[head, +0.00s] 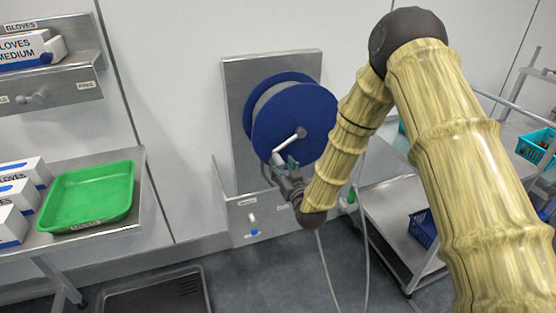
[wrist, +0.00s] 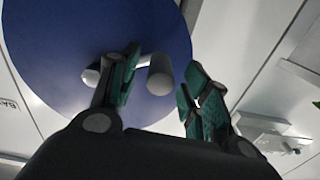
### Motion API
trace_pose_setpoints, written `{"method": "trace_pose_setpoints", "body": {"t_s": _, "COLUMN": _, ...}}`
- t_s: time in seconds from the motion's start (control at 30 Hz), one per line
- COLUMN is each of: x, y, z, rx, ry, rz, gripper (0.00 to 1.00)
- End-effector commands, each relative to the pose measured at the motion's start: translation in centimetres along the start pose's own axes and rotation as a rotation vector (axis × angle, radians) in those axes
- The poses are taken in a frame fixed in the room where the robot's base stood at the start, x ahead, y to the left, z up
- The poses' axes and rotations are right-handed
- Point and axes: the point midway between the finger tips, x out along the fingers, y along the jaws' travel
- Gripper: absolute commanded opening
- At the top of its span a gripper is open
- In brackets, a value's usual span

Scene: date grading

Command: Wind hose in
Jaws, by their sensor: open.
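The hose reel is a blue drum (head: 294,118) on a grey metal wall plate, in the middle of the head view. Its blue face (wrist: 60,40) fills the upper left of the wrist view. A light grey crank (head: 290,143) sits on the face, and its grey handle (wrist: 160,75) shows in the wrist view. My gripper (head: 285,165) is open just in front of the lower part of the reel. In the wrist view its green-padded fingers (wrist: 158,95) stand apart, with the handle's end between them. Contact cannot be told. The pale hose (head: 366,240) hangs below to the floor.
A green tray (head: 88,197) and glove boxes stand on a metal bench at the left. A metal trolley (head: 385,225) with a blue basket (head: 423,228) stands at the right, partly behind my arm. A dark floor tray (head: 155,293) lies at the bottom.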

Motion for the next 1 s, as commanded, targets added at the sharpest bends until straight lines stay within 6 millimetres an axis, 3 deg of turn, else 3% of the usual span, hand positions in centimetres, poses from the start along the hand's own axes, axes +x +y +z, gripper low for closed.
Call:
{"method": "trace_pose_setpoints", "body": {"t_s": 0.3, "x": 3.4, "y": -0.1, "z": 0.0, "rx": 0.001, "ry": -0.001, "rz": 0.0, "gripper": 0.47}}
{"method": "trace_pose_setpoints", "body": {"t_s": 0.67, "x": 3.9, "y": -0.1, "z": 0.1, "rx": 0.001, "ry": -0.001, "rz": 0.0, "gripper": 0.47}}
{"method": "trace_pose_setpoints", "body": {"t_s": 0.77, "x": 3.9, "y": -0.1, "z": 0.0, "rx": 0.001, "ry": -0.001, "rz": 0.0, "gripper": 0.34}}
{"method": "trace_pose_setpoints", "body": {"t_s": 0.93, "x": 3.9, "y": 0.0, "z": 0.1, "rx": 0.001, "ry": -0.001, "rz": 0.0, "gripper": 0.03}}
{"method": "trace_pose_setpoints", "body": {"t_s": 1.0, "x": 3.9, "y": 0.0, "z": 0.1, "rx": 0.001, "ry": -0.001, "rz": 0.0, "gripper": 0.0}}
